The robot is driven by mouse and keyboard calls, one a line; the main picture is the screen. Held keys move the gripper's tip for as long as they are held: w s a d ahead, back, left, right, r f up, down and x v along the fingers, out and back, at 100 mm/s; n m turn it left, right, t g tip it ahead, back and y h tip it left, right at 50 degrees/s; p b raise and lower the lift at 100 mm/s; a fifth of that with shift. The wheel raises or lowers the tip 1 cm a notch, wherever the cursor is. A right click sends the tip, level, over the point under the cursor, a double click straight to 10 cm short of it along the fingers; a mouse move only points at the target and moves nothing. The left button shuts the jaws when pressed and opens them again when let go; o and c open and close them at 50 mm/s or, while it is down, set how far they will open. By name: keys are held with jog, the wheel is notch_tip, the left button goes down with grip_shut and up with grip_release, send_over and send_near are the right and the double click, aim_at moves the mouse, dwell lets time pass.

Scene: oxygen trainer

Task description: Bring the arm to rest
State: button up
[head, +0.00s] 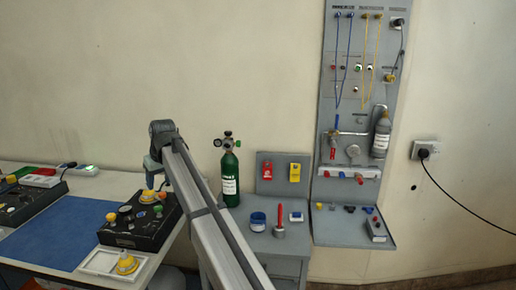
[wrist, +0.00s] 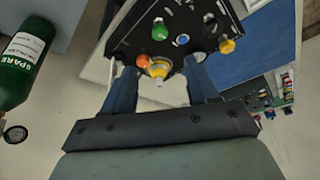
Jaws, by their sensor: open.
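My gripper (head: 152,176) is over the black control box (head: 125,226) on the left table, and my arm reaches up to it from the bottom of the head view. In the wrist view my gripper (wrist: 160,68) has its two blue fingers spread apart, with nothing held between them. Beyond the fingertips is the black box (wrist: 185,20) with a yellow knob (wrist: 158,70), an orange knob (wrist: 142,61) and a green knob (wrist: 160,30). The fingers partly overlap the box in view; I cannot tell whether they touch it.
A green oxygen cylinder (head: 230,178) stands right of my arm on the grey cabinet, which also holds a blue roll (head: 258,221) and a red-handled tool (head: 281,222). A blue mat (head: 60,232) covers part of the table. A grey panel (head: 350,120) with hoses stands at right.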

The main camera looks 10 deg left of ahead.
jog(key=s+d+f+m+g+h, duration=0.15)
jog(key=s+d+f, duration=0.35)
jog(key=d+f, duration=0.85)
jog(key=s+d+f+m+h, duration=0.15)
jog(key=s+d+f, duration=0.55)
jog(key=f, duration=1.1)
jog(key=s+d+f+m+g, duration=0.15)
jog(key=s+d+f, duration=0.25)
jog(key=d+f, duration=1)
jog(key=s+d+f+m+g, duration=0.2)
jog(key=s+d+f, duration=0.5)
jog(key=s, duration=0.3)
jog(key=s+d+f+m+g, duration=0.2)
jog(key=s+d+f, duration=0.5)
jog(key=s+d, duration=0.3)
jog(key=s+d+f+m+g, duration=0.2)
jog(key=s+d+f, duration=0.6)
jog(key=s, duration=0.3)
jog(key=shift+s+d+h, duration=0.4)
jog(key=shift+d, duration=0.15)
jog(key=shift+r, duration=0.1)
